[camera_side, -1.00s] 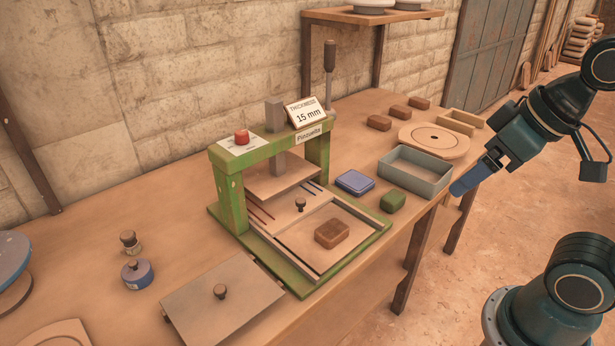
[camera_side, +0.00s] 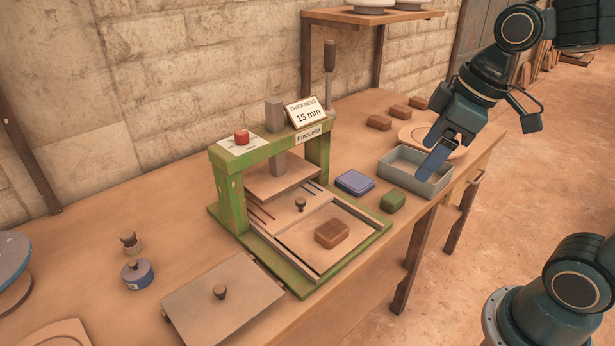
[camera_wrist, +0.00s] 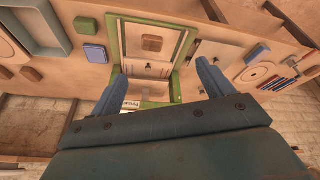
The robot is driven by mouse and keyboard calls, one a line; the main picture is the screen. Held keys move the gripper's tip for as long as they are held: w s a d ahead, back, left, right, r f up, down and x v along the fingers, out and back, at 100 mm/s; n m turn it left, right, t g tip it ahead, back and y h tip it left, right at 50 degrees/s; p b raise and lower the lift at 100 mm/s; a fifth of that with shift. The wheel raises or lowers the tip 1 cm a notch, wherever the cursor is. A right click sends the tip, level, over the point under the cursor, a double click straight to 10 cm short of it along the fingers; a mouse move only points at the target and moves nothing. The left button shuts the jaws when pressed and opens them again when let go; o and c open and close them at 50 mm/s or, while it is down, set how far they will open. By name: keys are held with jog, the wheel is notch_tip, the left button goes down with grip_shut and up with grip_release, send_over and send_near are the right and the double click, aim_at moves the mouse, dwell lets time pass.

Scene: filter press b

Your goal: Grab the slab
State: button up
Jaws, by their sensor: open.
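A brown slab (camera_side: 332,233) with rounded edges lies flat on the sliding plate (camera_side: 352,252) of the green press (camera_side: 232,205), in front of the pressing plate. In the wrist view the slab (camera_wrist: 152,43) shows near the top, left of centre. My gripper (camera_side: 434,165) is raised to the right of the press, overlapping the grey tray in the side view. It points downward, apart from the slab. In the wrist view my gripper (camera_wrist: 161,84) has its two fingers spread wide, with nothing between them.
A grey tray (camera_side: 392,173), a blue box (camera_side: 355,182) and a green block (camera_side: 393,201) stand right of the press. Several brown blocks (camera_side: 379,122) sit farther back. A flat plate with a knob (camera_side: 220,292) lies at the front left. The press frame and lever (camera_side: 329,75) rise behind the slab.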

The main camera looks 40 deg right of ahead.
jog(key=w+d+f+n+g+y, duration=0.2)
jog(key=w+d+f+n, duration=0.1)
jog(key=w+f+n, duration=0.3)
jog(key=w+d+f+n+g+y, duration=0.2)
jog(key=w+d+f+n+y, duration=0.1)
jog(key=w+f+n, duration=0.4)
jog(key=w+f, duration=0.3)
jog(key=w, duration=0.2)
jog(key=shift+w+d+f, duration=0.15)
jog(key=shift+w+d, duration=0.2)
jog(key=shift+w, duration=0.05)
send_over(333, 228)
jog(key=d, duration=0.3)
jog(key=shift+w+d+f, duration=0.1)
jog(key=shift+f, duration=3.65)
jog(key=shift+f, duration=0.1)
jog(key=shift+x, duration=2.45)
jog(key=shift+c, duration=0.4)
jog(key=c, duration=1.2)
